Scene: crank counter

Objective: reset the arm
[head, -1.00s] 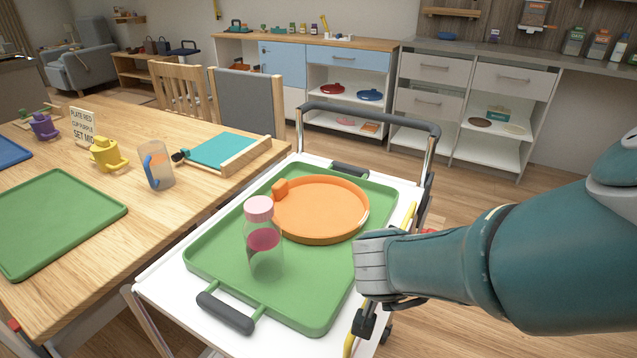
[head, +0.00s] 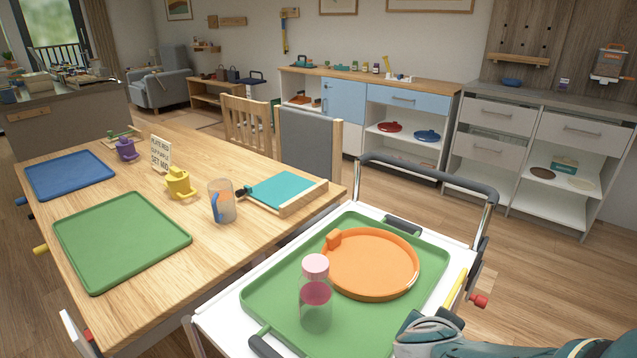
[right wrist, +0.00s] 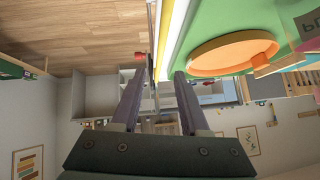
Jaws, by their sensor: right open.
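My right arm comes in at the lower right of the head view, its teal end (head: 430,335) low beside the right front edge of the green serving tray (head: 262,305). In the right wrist view my right gripper (right wrist: 160,82) is open, its two dark fingers apart with nothing held between them. The tray's edge and the orange round dish (right wrist: 230,52) show beyond the fingers. My left gripper is in neither view.
The tray, on a white trolley (head: 215,322), holds the orange dish (head: 370,265) and a pink-capped bottle (head: 316,305). The trolley's push bar (head: 430,172) rises behind. A wooden table (head: 215,245) with mats and cups stands left. Floor is clear toward the cabinets.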

